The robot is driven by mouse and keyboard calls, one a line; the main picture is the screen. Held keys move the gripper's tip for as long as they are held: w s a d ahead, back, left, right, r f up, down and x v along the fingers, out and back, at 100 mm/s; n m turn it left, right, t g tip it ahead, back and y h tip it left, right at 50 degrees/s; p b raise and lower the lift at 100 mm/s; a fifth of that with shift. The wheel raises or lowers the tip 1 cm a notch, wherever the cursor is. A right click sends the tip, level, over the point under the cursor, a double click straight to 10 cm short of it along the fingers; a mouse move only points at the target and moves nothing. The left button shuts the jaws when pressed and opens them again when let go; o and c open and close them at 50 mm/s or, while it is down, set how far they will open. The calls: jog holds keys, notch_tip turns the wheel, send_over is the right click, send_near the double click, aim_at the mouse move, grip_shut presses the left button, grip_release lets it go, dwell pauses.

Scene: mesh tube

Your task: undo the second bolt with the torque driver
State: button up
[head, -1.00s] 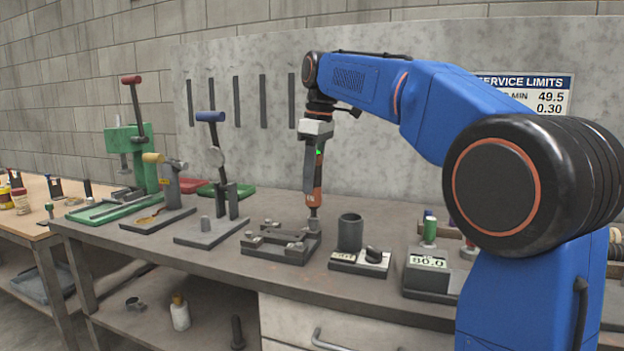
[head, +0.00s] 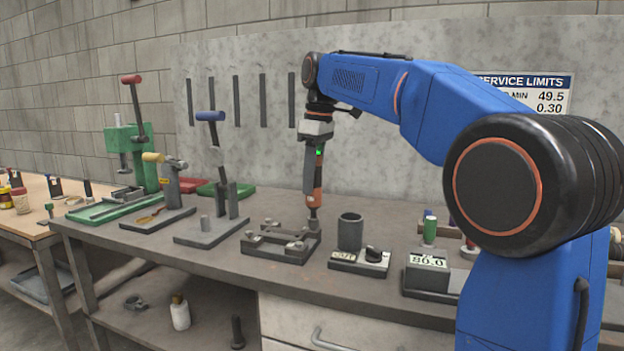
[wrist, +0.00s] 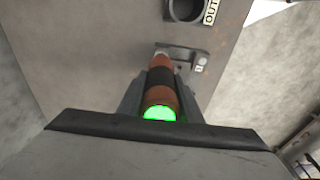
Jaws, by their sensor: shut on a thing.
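My gripper (head: 313,170) is shut on the torque driver (head: 318,195), an orange and black tool with a small green light. The driver stands upright, its lower end at the back right corner of the dark bolt fixture (head: 278,252). Its tip appears to meet the bolt there, but that bolt is hidden under it. Other bolt heads show on the fixture's bars. In the wrist view the driver (wrist: 160,90) points away between the fingers, its green end lit, and part of the fixture (wrist: 195,60) shows beyond it.
Right of the fixture stands a grey cup (head: 350,232) on a base with a black knob (head: 374,254). Further right is a display reading 80.0 (head: 428,262). Left are a blue-handled press (head: 211,117) and a yellow-handled clamp (head: 153,158). The bench front edge is clear.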

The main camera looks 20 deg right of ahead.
jog(key=shift+f, duration=0.4)
dwell(0.8)
jog(key=shift+r, duration=0.25)
dwell(0.6)
